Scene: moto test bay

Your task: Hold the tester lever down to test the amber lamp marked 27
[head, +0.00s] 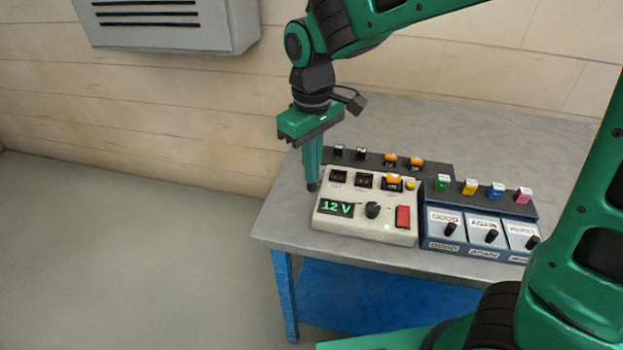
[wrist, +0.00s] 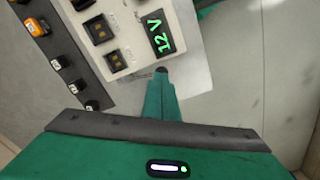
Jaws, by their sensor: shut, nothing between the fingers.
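The cream tester box (head: 328,222) stands on the bench with a green "12 V" display (head: 336,208), a black knob (head: 373,210) and a red lever or switch (head: 403,217) at its front right. An amber lamp (head: 393,181) sits at the right socket of the tester's top row; its number is too small to read. My gripper (head: 312,187) is shut and empty, pointing down beside the tester's left edge. In the wrist view the closed fingertips (wrist: 161,71) are close to the display (wrist: 158,32); whether they touch the box cannot be told.
A dark rack (head: 350,157) behind the tester holds two more amber lamps (head: 390,159) and darker ones. To the right, a blue sorting box (head: 437,247) has GOOD and AGAIN labels and coloured blocks on top. The bench's left end (head: 280,222) is clear.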

